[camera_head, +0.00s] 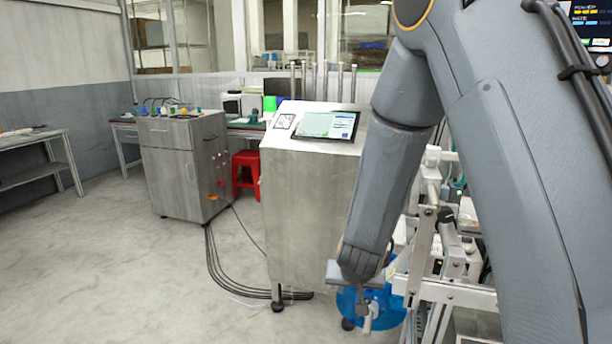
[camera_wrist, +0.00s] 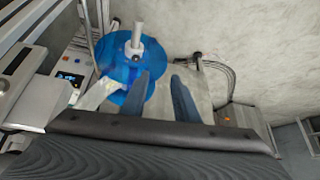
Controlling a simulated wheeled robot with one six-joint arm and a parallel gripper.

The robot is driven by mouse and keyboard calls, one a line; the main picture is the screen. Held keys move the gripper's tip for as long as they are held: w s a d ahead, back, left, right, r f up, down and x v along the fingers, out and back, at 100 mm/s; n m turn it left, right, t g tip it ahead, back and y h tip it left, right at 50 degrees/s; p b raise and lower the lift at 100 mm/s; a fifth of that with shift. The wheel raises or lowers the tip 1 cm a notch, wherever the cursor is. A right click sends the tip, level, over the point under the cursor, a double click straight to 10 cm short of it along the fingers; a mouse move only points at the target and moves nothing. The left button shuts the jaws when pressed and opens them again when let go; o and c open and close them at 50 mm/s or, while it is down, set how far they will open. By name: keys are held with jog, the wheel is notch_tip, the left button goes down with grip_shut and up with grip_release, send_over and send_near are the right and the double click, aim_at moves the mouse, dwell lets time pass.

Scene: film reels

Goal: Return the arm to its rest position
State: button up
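My arm reaches down on the right of the head view, and my gripper (camera_head: 364,306) is low beside the metal frame. In the wrist view my gripper (camera_wrist: 161,76) shows two grey fingers set apart, with nothing between them. A blue film reel (camera_wrist: 112,48) with a white hub post (camera_wrist: 137,37) is left of the fingers in the wrist view, and the left finger overlaps its edge. In the head view the blue reel (camera_head: 392,312) is partly hidden behind my gripper. I cannot tell whether the gripper touches it.
A metal frame (camera_head: 428,288) stands close right of my gripper. A steel console (camera_head: 305,200) with a screen (camera_head: 327,125) stands left of the arm. Black cables (camera_head: 222,270) lie on the floor. A grey cabinet (camera_head: 183,165) is farther left. The left floor is clear.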

jog(key=s+d+r+g+p, duration=0.1)
jog(key=s+d+r+g, duration=0.1)
jog(key=s+r, duration=0.3)
jog(key=s+d+r+n+g+p, duration=0.1)
jog(key=s+r, duration=0.4)
jog(key=s, duration=0.6)
jog(key=s+d+r+g+p, duration=0.2)
jog(key=s+d+r+g, duration=0.1)
jog(key=s, duration=0.6)
notch_tip(320, 180, up, 2)
jog(key=shift+d+r+n+g+y, duration=0.15)
jog(key=shift+d+n+g+y, duration=0.2)
jog(key=shift+d, duration=0.3)
